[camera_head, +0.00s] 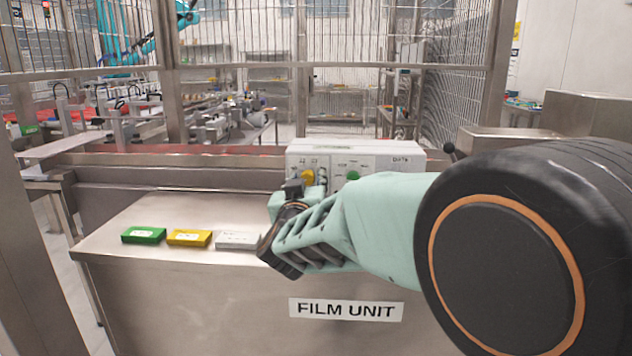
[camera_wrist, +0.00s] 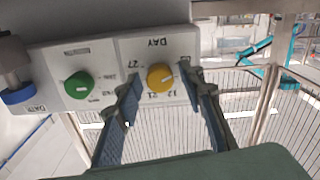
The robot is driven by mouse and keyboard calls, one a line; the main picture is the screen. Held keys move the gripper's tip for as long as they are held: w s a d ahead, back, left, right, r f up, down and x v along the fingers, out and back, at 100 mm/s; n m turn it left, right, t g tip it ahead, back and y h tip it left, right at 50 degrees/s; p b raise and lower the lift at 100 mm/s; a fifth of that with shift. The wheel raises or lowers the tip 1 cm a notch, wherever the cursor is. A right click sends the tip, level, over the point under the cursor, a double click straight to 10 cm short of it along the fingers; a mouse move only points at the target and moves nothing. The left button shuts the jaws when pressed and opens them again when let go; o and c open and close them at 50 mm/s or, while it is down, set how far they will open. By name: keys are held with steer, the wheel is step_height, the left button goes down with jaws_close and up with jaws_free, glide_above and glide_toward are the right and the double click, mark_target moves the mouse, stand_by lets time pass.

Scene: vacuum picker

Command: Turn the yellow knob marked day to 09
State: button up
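The yellow knob (camera_wrist: 161,77) sits on a white panel under the upside-down word DAY in the wrist view. Marks 27, 21 and 12 are readable around it; others are hidden or too small. Its pale pointer line seems to aim to the right in that view, near the right finger, where the mark cannot be read. The knob also shows in the head view (camera_head: 308,177). My gripper (camera_wrist: 160,80) is open, with one finger on each side of the knob and visible gaps between. In the head view my gripper (camera_head: 293,188) is in front of the panel.
The white control box (camera_head: 400,165) also carries a green knob (camera_wrist: 78,86) beside the yellow one and a blue knob (camera_wrist: 18,97) farther along. Green (camera_head: 144,235), yellow (camera_head: 189,238) and white (camera_head: 237,240) boxes lie on the steel table (camera_head: 150,212).

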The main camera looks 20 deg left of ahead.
jaws_close()
steer(key=shift+f+m, duration=0.1)
steer(key=shift+m, duration=0.2)
steer(key=m+b, duration=0.2)
steer(key=m, duration=0.1)
steer(key=shift+f, duration=0.1)
steer(key=m+b, duration=0.3)
steer(key=m, duration=0.2)
stand_by(0.5)
steer(key=shift+o, duration=1)
jaws_free()
